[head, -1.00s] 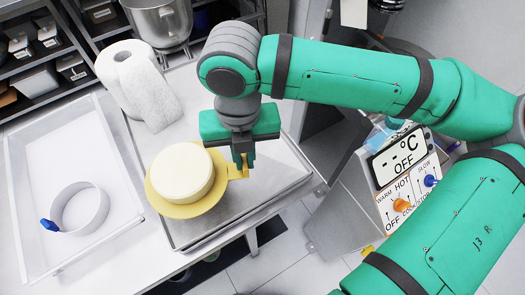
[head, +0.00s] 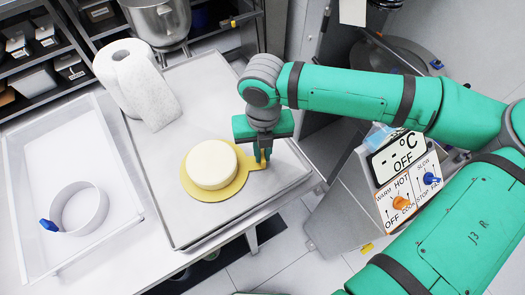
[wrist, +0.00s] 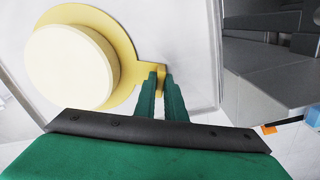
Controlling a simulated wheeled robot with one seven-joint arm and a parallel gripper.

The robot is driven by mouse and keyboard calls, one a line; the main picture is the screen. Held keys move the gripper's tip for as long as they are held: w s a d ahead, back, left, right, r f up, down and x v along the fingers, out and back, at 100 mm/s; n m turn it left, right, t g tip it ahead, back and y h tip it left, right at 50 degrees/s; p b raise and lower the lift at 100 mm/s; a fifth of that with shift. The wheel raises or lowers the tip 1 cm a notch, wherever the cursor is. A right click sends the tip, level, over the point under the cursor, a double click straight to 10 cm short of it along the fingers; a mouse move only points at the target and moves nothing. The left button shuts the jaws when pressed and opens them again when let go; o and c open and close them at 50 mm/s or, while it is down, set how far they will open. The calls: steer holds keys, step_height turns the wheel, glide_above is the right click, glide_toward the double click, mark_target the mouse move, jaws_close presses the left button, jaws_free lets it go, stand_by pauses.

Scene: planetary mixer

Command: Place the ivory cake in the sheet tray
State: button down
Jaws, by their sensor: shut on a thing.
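The ivory cake (head: 212,163) is a plain round, upright on a round yellow board (head: 230,193) with a side tab. My gripper (head: 262,160) is shut on that tab, to the right of the cake. The wrist view shows the fingers (wrist: 161,72) pinching the tab, with the cake (wrist: 72,66) on the board to their left. The flat grey metal sheet tray (head: 212,105) lies under the board. The cake is over the tray's middle; I cannot tell whether the board touches the surface.
A paper towel roll (head: 130,80) stands at the tray's back left. A white shallow bin (head: 55,130) holding a ring with a blue knob (head: 82,207) sits to the left. A control panel (head: 405,180) is at the right. The tray's front left is clear.

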steer(key=shift+f, duration=0.15)
steer(key=c, duration=1.8)
jaws_free()
step_height(320, 180, up, 12)
steer(key=shift+r, duration=0.15)
